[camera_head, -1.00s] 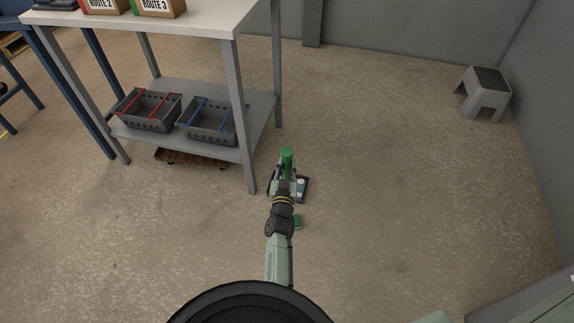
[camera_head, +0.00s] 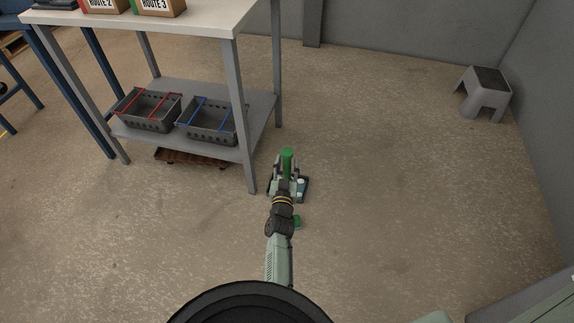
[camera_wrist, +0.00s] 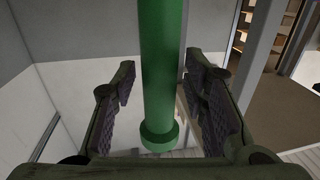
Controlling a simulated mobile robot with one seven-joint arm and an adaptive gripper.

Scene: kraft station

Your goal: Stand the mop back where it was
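The mop shows as a green upright handle (camera_head: 288,157), seen nearly end-on from above in the head view. In the wrist view its green handle (camera_wrist: 160,70) stands between my fingers and ends in a wider green collar (camera_wrist: 159,137). My gripper (camera_head: 287,168) is around the handle, beside the table's front right leg. Its fingers (camera_wrist: 160,85) stand apart, with narrow gaps visible on both sides of the handle, so it looks open. A small green piece (camera_head: 297,222) shows near the floor beside my arm; I cannot tell if it belongs to the mop.
A table (camera_head: 205,22) with a lower shelf (camera_head: 262,112) stands close on the left, holding a red-handled basket (camera_head: 150,112) and a blue-handled basket (camera_head: 210,121). A grey step stool (camera_head: 483,93) is at the back right. The floor between is clear.

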